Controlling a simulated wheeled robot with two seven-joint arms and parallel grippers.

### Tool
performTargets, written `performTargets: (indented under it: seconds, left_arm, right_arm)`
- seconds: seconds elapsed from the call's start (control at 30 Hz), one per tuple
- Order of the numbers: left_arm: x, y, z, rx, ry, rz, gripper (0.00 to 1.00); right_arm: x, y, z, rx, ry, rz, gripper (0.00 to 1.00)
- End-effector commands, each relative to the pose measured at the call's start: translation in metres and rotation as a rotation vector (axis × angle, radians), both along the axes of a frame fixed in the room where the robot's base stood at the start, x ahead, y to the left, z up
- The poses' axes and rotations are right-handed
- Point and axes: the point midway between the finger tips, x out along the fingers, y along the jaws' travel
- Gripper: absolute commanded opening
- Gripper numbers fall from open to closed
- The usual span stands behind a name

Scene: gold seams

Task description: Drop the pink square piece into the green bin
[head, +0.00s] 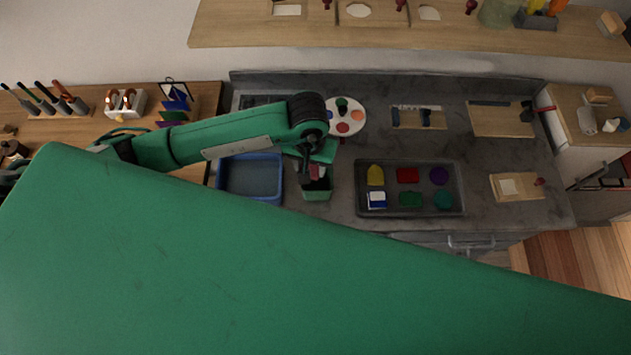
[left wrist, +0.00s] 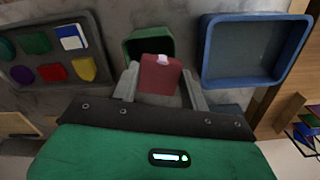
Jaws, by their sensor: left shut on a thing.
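The pink square piece (left wrist: 158,80) is dull reddish-pink and has a small pale spot near its upper edge. My left gripper (left wrist: 158,70) is shut on it, with a grey finger at each side. In the head view the left gripper (head: 315,172) and the pink piece (head: 318,171) are at the green bin (head: 318,195), over its opening. In the left wrist view the green bin (left wrist: 132,38) shows behind the piece, which covers part of its opening. The exact height of the piece above the rim is unclear. My right gripper is not in view.
A blue bin (head: 250,197) stands left of the green one. A dark tray (head: 407,213) with several coloured pieces lies to the right. A round palette (head: 345,104) lies behind. Bare counter shows between the green bin and the tray.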

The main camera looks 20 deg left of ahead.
Motion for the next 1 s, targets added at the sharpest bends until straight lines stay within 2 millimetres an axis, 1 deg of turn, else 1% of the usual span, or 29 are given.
performTargets:
  seconds: [0.13,0.17,0.2,0.27,0.3,0.57,0.67,0.77,0.87,1.0]
  left_arm:
    - [0.0,0.0,0.0,-0.001,0.0,0.0,0.2]
    - [0.0,0.0,0.0,-0.001,0.0,0.0,0.49]
    - [0.0,0.0,0.0,-0.001,0.0,0.0,0.57]
    - [0.0,0.0,0.0,-0.001,0.0,0.0,0.68]
    - [0.0,0.0,0.0,-0.001,0.0,0.0,0.7]
    - [0.0,0.0,0.001,-0.001,0.0,-0.001,0.7]
    - [0.001,-0.001,0.005,-0.002,-0.001,-0.001,0.7]
    - [0.001,-0.001,0.016,-0.002,-0.004,-0.001,0.7]
    - [0.001,-0.001,0.033,-0.003,-0.006,-0.002,0.7]
    - [0.002,0.0,0.061,-0.002,-0.007,-0.003,0.7]
  right_arm:
    - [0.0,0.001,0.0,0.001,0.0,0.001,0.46]
    - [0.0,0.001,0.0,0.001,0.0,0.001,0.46]
    - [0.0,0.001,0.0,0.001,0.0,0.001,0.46]
    - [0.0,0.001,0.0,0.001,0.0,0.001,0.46]
    - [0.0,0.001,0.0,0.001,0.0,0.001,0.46]
    - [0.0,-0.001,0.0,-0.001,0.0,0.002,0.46]
    - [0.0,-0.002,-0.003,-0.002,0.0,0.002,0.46]
    - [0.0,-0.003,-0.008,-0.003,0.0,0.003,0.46]
    - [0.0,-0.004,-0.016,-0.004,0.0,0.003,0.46]
    - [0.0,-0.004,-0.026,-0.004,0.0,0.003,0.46]
